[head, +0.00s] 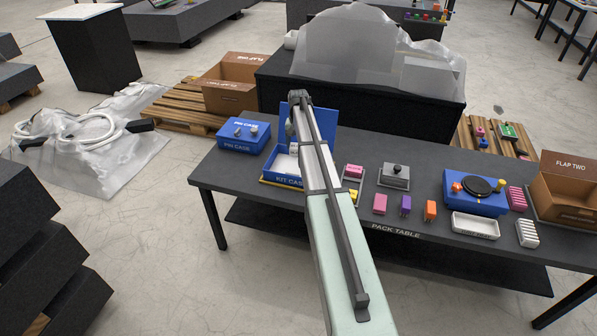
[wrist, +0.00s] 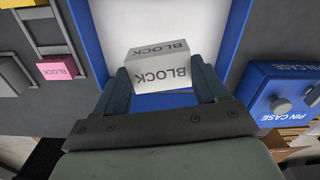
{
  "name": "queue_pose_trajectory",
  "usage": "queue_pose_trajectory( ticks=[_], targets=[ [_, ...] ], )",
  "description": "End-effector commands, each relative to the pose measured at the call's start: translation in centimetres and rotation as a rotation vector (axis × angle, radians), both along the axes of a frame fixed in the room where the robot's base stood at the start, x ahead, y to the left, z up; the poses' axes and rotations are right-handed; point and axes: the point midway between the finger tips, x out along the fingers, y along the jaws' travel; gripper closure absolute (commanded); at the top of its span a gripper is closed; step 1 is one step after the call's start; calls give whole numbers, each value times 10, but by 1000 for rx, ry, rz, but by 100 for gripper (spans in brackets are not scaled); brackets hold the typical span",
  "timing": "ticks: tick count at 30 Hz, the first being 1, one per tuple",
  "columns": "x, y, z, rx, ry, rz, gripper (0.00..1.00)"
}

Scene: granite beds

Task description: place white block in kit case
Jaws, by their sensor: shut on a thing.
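The white block (wrist: 160,76), marked BLOCK, is between the fingers of my gripper (wrist: 164,84) in the wrist view. The gripper is shut on it. The kit case (head: 283,181) is blue with a white inside and stands open on the pack table, its lid raised at the back. In the wrist view the block overlaps the white floor of the kit case (wrist: 155,22), with blue wall (wrist: 88,40) to the left. I cannot tell how high the block is above that floor.
The closed blue pin case (head: 243,137) stands left of the kit case. Pink, purple and orange blocks (head: 405,206), a grey knobbed box (head: 394,176) and a white tray (head: 475,226) lie to the right on the pack table (head: 345,225).

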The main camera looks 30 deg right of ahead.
Motion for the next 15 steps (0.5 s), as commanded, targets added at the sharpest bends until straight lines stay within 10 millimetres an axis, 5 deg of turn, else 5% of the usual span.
queue_pose_trajectory(
  ticks=[10, 15],
  targets=[
    [6, -4, -3, 5, 11, -165, 70],
    [6, -4, -19, 6, 12, -175, 70]
  ],
)
